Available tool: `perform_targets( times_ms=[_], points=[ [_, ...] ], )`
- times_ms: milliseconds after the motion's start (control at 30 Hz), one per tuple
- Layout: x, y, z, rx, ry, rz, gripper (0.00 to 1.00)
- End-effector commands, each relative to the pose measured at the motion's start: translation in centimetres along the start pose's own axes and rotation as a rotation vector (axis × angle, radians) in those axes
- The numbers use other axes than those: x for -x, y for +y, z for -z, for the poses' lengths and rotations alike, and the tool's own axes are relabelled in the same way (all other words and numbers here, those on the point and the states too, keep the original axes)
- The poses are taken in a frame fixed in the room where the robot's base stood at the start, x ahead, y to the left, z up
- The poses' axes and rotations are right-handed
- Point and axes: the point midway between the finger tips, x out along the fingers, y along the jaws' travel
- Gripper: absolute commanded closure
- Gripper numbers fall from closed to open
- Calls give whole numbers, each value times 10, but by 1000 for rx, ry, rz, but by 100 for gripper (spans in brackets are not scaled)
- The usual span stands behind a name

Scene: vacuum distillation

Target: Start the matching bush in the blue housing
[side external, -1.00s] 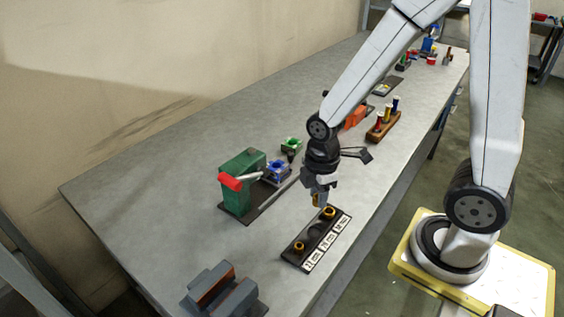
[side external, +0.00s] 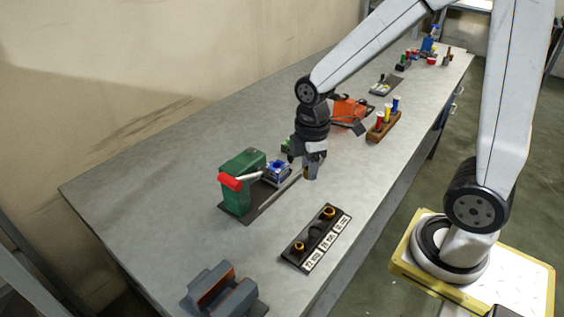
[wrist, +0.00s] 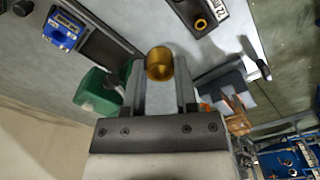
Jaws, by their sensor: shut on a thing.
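My gripper (side external: 311,168) is shut on a bronze bush (wrist: 160,63), held between the fingertips above the bench. The blue housing (side external: 278,171) sits on the dark base plate beside the green press, just left of my gripper. It shows at the upper left of the wrist view (wrist: 62,28), apart from the bush. The dark bush rack (side external: 318,232) with white size labels lies nearer the front edge. Two gold bushes stand in it, one at the far end (side external: 329,211) and one at the near end (side external: 299,246).
The green press (side external: 240,178) with its red-tipped lever stands left of the blue housing. A green housing (wrist: 97,95) is close by. An orange object (side external: 349,110) and a wooden rack of coloured items (side external: 383,125) lie beyond. A grey vise-like block (side external: 222,290) stands at the near end.

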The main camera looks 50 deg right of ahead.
Motion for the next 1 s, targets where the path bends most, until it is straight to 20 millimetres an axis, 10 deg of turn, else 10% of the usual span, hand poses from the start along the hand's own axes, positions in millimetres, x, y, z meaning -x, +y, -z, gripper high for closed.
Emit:
perform_targets(
  times_ms=[1000],
  points=[
    [-5, 185, 17, -441, 1, 0, 100]
  ],
)
